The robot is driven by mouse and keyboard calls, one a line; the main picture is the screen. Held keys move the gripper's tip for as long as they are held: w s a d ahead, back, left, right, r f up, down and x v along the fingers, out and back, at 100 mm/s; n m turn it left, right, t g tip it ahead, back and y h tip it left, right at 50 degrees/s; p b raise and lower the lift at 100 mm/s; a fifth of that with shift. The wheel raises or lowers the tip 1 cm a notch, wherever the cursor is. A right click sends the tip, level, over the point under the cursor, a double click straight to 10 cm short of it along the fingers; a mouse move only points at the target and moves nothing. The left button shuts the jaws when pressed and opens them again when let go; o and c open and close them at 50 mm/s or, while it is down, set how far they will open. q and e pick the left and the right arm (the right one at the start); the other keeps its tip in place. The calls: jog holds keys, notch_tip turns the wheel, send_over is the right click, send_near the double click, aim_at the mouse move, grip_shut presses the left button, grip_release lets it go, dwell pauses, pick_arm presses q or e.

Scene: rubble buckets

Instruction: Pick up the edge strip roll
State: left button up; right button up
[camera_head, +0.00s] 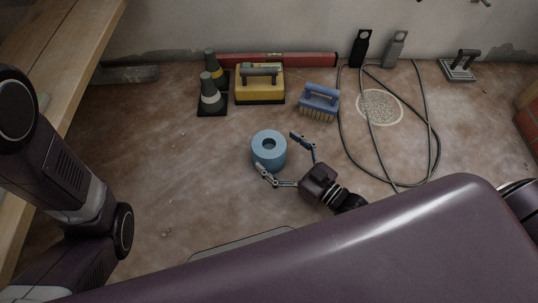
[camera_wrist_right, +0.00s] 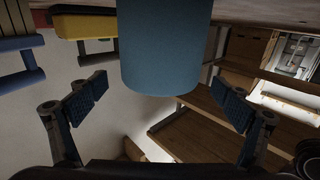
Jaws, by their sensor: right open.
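The edge strip roll (camera_head: 269,149) is a light blue cylinder with a hole in its top, standing upright on the floor in the head view. In the right wrist view the roll (camera_wrist_right: 165,45) fills the upper middle. My right gripper (camera_head: 279,156) is open, low beside the roll, with one finger near its front and the other to its right. In the right wrist view the fingers (camera_wrist_right: 163,102) are spread wide, with the roll ahead between them and nothing held. My left arm shows at the left of the head view, but its gripper is out of view.
Behind the roll stand cones (camera_head: 210,98), a yellow box tool (camera_head: 260,88) and a blue brush (camera_head: 319,103). A looped cable (camera_head: 426,120) lies to the right around a round patch. A wooden bench (camera_head: 75,50) is at the left. Bare floor surrounds the roll.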

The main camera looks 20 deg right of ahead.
aim_at(269, 143)
jog(key=b+x, duration=0.1)
jog(key=x, duration=0.2)
jog(key=shift+w+a, duration=0.1)
jog(key=shift+w, duration=0.05)
jog(key=c, duration=1.2)
